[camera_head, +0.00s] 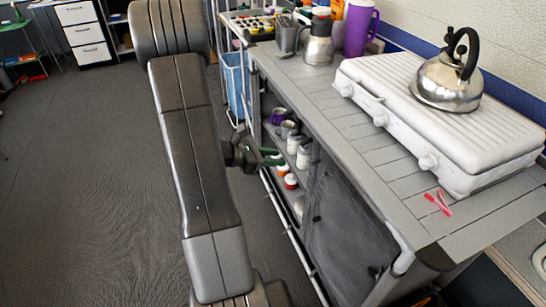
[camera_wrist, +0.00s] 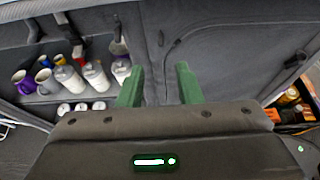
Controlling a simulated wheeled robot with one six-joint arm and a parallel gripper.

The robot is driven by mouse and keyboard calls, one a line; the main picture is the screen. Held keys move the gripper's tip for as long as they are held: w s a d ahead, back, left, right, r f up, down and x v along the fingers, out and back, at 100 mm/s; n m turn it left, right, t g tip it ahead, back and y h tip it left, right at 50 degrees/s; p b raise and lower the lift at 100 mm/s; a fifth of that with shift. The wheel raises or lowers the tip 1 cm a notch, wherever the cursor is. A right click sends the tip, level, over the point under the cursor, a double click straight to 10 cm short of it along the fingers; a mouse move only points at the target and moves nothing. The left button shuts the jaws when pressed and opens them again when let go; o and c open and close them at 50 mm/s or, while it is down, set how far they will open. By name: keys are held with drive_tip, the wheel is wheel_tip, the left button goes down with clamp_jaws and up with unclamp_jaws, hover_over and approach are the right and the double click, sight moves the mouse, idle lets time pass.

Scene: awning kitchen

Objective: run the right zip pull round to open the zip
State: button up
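The grey fabric door (camera_head: 345,240) closes the right half of the cabinet front, and it also fills the middle of the wrist view (camera_wrist: 225,50). A curved seam, seemingly the zip line, runs round it. A small dark tab (camera_wrist: 161,38), which may be a zip pull, hangs at the seam's upper left. A larger dark piece (camera_wrist: 296,59) sits further right; I cannot tell whether it is a pull. My gripper (camera_wrist: 160,68) has green fingers, apart and empty, facing the fabric below the small tab. In the head view my gripper (camera_head: 275,157) is beside the cabinet front.
The open left compartment holds mugs (camera_wrist: 44,80) and white jars (camera_wrist: 95,75). The floor (camera_head: 90,190) left of my arm is clear.

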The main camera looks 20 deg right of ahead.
drive_tip(key=shift+f, duration=0.1)
wheel_tip(320, 180, down, 7)
drive_tip(key=a+h+b, duration=0.1)
drive_tip(key=h+b, duration=0.3)
drive_tip(key=b, duration=1)
drive_tip(key=d+b, duration=0.2)
drive_tip(key=d, duration=1.1)
drive_tip(key=shift+w, duration=0.45)
clamp_jaws()
